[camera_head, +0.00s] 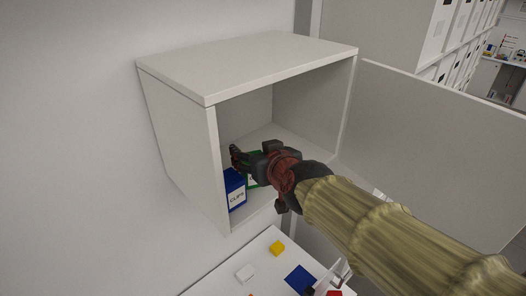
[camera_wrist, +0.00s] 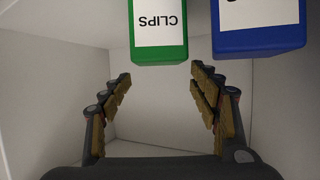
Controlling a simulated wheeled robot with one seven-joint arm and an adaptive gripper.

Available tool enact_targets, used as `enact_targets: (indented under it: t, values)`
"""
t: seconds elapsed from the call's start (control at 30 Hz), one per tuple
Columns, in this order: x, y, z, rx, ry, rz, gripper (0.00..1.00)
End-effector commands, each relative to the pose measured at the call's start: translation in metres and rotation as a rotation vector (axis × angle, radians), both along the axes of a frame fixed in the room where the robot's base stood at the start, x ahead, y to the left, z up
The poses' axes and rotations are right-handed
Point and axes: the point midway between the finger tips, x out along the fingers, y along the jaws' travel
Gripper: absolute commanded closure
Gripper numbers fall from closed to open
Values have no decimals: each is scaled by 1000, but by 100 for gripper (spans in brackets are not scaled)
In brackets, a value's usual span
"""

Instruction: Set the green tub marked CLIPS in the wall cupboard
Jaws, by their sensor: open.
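The green tub (camera_wrist: 159,50) stands inside the open wall cupboard (camera_head: 177,130). Its white label reads CLIPS, upside down in the wrist view. In the head view, only a small part of the green tub (camera_head: 252,182) shows behind my gripper. My gripper (camera_wrist: 162,82) is open, with nothing between its fingers. It reaches into the cupboard, and the green tub is just beyond the fingertips in the wrist view. I cannot tell whether a finger touches it. In the head view, my gripper (camera_head: 236,158) partly covers the tubs.
A blue tub (camera_wrist: 260,42) with a white label stands close beside the green one; it also shows in the head view (camera_head: 235,180). The cupboard door (camera_head: 440,140) is swung open to the right.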

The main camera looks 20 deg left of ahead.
Motion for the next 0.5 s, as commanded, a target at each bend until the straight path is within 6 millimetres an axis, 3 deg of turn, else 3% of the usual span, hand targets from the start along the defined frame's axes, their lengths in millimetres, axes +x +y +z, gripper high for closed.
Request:
enact_targets:
  t: [0.2, 0.5]
  values:
    - [-31, -27, 21, 1, -2, 0, 38]
    - [-50, -43, 29, 1, 0, 0, 38]
